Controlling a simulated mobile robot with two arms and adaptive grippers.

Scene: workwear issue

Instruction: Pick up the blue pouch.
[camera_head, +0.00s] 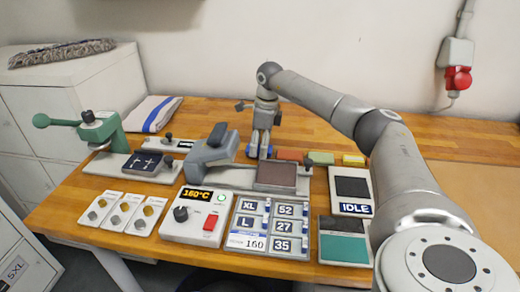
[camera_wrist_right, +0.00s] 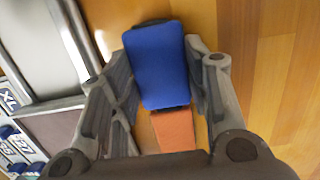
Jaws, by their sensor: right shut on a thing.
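The blue pouch (camera_wrist_right: 158,66) lies between the two fingers of my right gripper (camera_wrist_right: 160,88) in the right wrist view, and the fingers are shut on its sides. Only small bits of blue show there around the fingers, and the rest of the pouch is hidden. I cannot tell whether the pouch touches the table. My left gripper is not in view.
An orange block (camera_head: 290,155), a green block (camera_head: 320,158) and a yellow block (camera_head: 353,160) lie right of the gripper. A green lever press (camera_head: 100,128) and a folded towel (camera_head: 150,113) are at left.

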